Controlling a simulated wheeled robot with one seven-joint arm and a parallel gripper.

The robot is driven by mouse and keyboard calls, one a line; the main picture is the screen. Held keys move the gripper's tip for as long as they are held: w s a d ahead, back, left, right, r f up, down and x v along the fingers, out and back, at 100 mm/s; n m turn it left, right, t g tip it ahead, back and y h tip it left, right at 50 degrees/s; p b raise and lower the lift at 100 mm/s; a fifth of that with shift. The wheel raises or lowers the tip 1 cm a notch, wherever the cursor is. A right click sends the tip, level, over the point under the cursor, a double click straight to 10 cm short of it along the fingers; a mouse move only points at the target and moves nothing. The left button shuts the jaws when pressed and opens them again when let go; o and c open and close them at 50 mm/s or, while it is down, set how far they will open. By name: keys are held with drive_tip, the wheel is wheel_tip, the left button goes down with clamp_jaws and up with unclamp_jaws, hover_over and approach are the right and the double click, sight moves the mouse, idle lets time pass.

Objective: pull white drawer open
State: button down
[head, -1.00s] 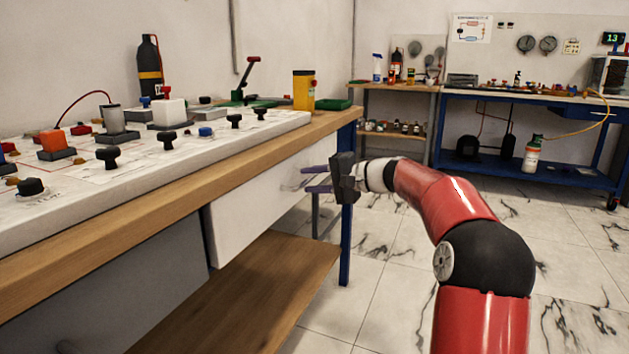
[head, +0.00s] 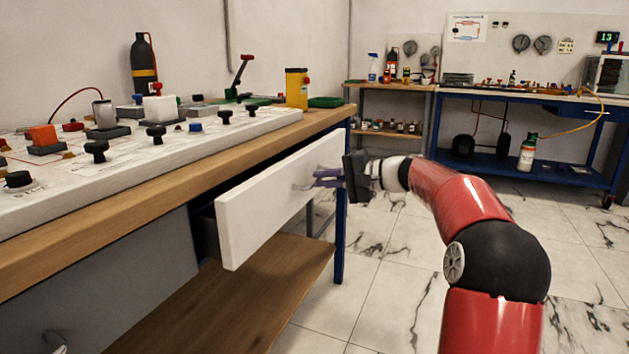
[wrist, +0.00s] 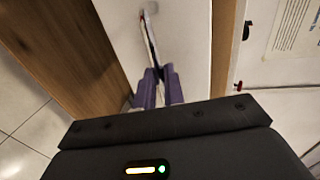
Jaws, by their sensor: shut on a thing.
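The white drawer (head: 265,205) under the workbench stands partly open, with a dark gap behind its front at the left side. My gripper (head: 322,178) is at the right part of the drawer front, shut on its handle. In the wrist view, the purple fingers (wrist: 158,88) close on the thin metal handle (wrist: 148,35), which runs up along the white drawer front (wrist: 183,40). The handle is mostly hidden by the fingers in the head view. The drawer's inside is hidden.
The wooden workbench (head: 150,195) carries a white panel (head: 120,185) with knobs and a yellow device (head: 296,88). A lower wooden shelf (head: 235,305) lies beneath the drawer. The tiled floor (head: 390,300) right of the bench is clear. A blue bench (head: 500,165) stands at the back.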

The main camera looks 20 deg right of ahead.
drive_tip(key=f+v, duration=0.2)
drive_tip(key=v, duration=0.9)
drive_tip(key=d+f+v, duration=0.1)
drive_tip(key=f+v, duration=0.2)
drive_tip(key=v, duration=0.8)
drive_tip(key=shift+s+d+p, duration=0.2)
drive_tip(key=shift+s+p, duration=0.1)
drive_tip(key=shift+s, duration=0.15)
drive_tip(key=shift+r, duration=0.1)
drive_tip(key=c, duration=1.5)
unclamp_jaws()
drive_tip(key=p+v, duration=0.1)
drive_tip(key=v, duration=0.7)
